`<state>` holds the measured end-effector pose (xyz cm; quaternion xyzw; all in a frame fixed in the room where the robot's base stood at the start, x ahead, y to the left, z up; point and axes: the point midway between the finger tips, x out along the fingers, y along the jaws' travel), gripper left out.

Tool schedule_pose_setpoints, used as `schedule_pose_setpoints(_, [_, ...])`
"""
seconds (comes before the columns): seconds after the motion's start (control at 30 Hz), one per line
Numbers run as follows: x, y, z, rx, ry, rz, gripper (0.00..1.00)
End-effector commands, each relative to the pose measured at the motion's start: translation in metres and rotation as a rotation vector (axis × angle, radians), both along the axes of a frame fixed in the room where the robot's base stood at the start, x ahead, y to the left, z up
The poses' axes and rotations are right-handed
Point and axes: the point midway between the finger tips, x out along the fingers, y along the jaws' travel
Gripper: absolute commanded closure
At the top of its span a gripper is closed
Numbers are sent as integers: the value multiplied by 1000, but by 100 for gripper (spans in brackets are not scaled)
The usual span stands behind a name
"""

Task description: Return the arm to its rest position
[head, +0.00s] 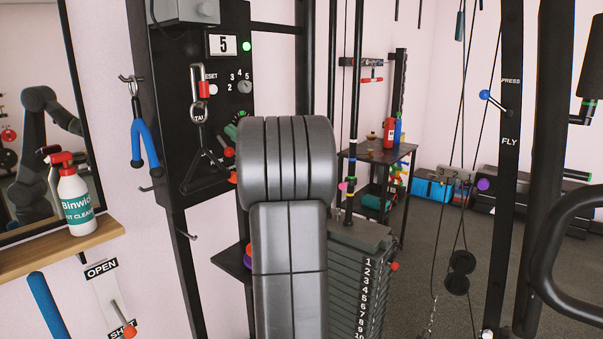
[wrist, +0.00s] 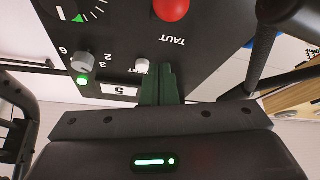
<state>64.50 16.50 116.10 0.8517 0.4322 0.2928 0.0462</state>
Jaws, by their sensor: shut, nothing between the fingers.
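My gripper (wrist: 162,85) shows in the wrist view with its two dark green fingers together and nothing between them. It points toward the black control panel (wrist: 115,45), which appears upside down there. The fingertips overlap the panel close to the RESET button (wrist: 142,65); I cannot tell whether they touch it. In the head view my grey arm (head: 287,165) rises in the middle and hides part of the panel (head: 172,70) and the gripper itself.
A numbered weight stack (head: 350,285) stands behind my arm. A wooden shelf (head: 50,250) with a spray bottle (head: 76,200) is at left, below a mirror. A black handle (head: 560,250) is at right.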

Motion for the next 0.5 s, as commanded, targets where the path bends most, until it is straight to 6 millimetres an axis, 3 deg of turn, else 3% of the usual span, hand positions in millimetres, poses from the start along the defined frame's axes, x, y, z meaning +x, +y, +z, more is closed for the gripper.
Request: schedule_pose_setpoints(0.5, [0, 4, -16, 111, -97, 0, 100])
